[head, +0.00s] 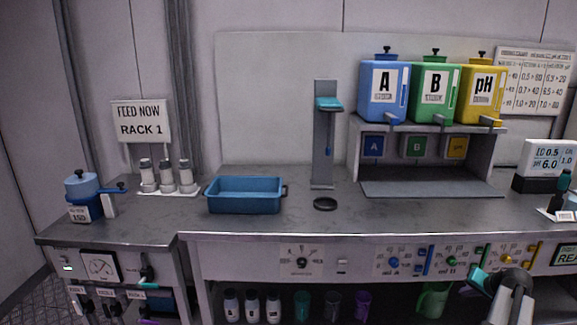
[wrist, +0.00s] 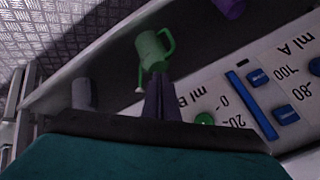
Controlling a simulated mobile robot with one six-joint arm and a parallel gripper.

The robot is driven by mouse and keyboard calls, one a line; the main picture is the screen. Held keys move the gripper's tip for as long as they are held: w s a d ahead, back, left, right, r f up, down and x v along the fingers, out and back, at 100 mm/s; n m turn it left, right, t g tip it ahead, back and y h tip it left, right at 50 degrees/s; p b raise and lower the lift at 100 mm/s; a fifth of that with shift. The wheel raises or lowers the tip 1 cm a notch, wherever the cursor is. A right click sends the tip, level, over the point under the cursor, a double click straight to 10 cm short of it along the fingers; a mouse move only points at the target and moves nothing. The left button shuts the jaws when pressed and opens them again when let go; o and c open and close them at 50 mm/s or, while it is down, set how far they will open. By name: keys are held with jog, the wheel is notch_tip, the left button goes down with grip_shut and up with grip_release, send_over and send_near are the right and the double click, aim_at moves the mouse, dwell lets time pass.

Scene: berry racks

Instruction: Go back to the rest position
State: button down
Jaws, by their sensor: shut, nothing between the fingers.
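My gripper (wrist: 161,84) shows in the wrist view with its two dark fingers together and nothing between them. The fingers overlap the lower part of a green jug (wrist: 151,50) in the picture; I cannot tell the distance between them. In the head view my arm (head: 513,296) is at the lower right, in front of the counter's panel. The fingertips cannot be made out there. The green jug (head: 433,299) stands on the shelf under the counter, left of my arm.
A blue tray (head: 244,207), a dark ring (head: 325,204) and a tall stand (head: 324,140) are on the counter (head: 420,213). Blue, green and yellow tanks (head: 435,92) stand on a raised shelf. Knobs and sliders (head: 422,261) line the front panel. Cups and bottles (head: 273,306) stand below.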

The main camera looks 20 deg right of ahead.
jog(key=w+a+f+n+g+y+p, duration=0.1)
jog(key=w+a+f, duration=0.1)
jog(key=a+f, duration=0.5)
jog(key=w+a+f+n+g+y+p, duration=0.15)
jog(key=a+f, duration=0.25)
jog(key=a, duration=0.7)
jog(key=w+a+f+n+g+y, duration=0.1)
jog(key=w+a+f, duration=0.3)
jog(key=a, duration=0.5)
jog(key=s+a+f+n+g+y+p, duration=0.1)
jog(key=s+a+f+g, duration=0.2)
jog(key=a, duration=0.6)
jog(key=s+a+f+n+g+y+p, duration=0.1)
jog(key=s+a+f+n, duration=0.1)
jog(key=s+a+f, duration=0.5)
jog(key=s+a+f+n+g+h+p, duration=0.3)
jog(key=s+a+f+n+g, duration=0.1)
jog(key=s+a, duration=1.4)
jog(key=shift+s+a+n+g, duration=0.25)
jog(key=shift+a+n+g, duration=0.2)
jog(key=shift+a+g, duration=0.4)
